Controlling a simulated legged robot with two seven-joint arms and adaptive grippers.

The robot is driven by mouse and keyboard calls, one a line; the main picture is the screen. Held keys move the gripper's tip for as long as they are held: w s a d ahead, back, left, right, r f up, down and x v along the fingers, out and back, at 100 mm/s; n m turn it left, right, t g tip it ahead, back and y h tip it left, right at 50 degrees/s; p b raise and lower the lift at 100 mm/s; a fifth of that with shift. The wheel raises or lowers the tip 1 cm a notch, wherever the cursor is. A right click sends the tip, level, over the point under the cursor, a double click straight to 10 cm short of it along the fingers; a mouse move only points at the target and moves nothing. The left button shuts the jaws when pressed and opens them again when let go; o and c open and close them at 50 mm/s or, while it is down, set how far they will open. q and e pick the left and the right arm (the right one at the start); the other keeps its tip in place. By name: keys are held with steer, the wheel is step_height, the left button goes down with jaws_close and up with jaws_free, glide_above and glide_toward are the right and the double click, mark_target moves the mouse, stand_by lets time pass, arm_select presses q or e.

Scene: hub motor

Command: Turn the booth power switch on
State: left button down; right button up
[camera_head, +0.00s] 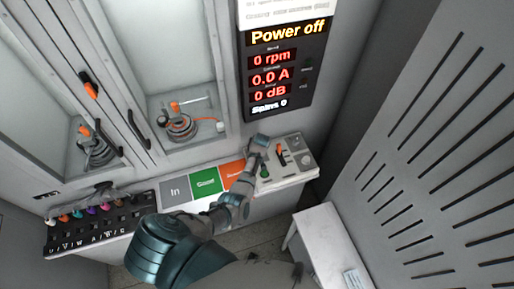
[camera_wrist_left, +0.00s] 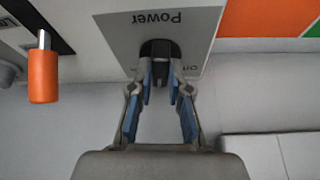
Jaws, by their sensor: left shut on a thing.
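The booth power switch (camera_wrist_left: 160,46) is a small black knob on a grey plate marked "Power" (camera_wrist_left: 160,20), upside down in the left wrist view. My left gripper (camera_wrist_left: 160,70) is shut on this knob, one fingertip on each side. In the head view my left gripper (camera_head: 259,143) is at the left end of the control panel (camera_head: 290,175) and hides the switch. The display (camera_head: 287,60) reads "Power off", 0 rpm, 0.0 A and 0 dB. My right gripper is not in view.
An orange-handled lever (camera_head: 280,151) stands beside the switch, also in the left wrist view (camera_wrist_left: 43,75). Left are grey, green (camera_head: 206,183) and orange tiles and a terminal block (camera_head: 95,228). Motors (camera_head: 180,125) sit behind glass. A slotted panel (camera_head: 430,150) bounds the right.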

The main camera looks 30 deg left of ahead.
arm_select(q)
steer(key=shift+a+r+m+t+p, duration=0.1)
steer(key=shift+r+m+t+p, duration=0.2)
steer(key=shift+m+p, duration=0.45)
steer(key=shift+f+m+h, duration=0.15)
steer(key=shift+m+h, duration=0.45)
steer(key=shift+m, duration=0.45)
steer(key=shift+a+m+t+h+p, duration=0.1)
steer(key=shift+m+t+h+p, duration=0.45)
steer(key=shift+m, duration=1.35)
steer(key=c, duration=1.1)
jaws_free()
steer(key=shift+f, duration=0.1)
steer(key=shift+h, duration=0.25)
steer(key=v, duration=1.1)
steer(key=shift+r, duration=0.45)
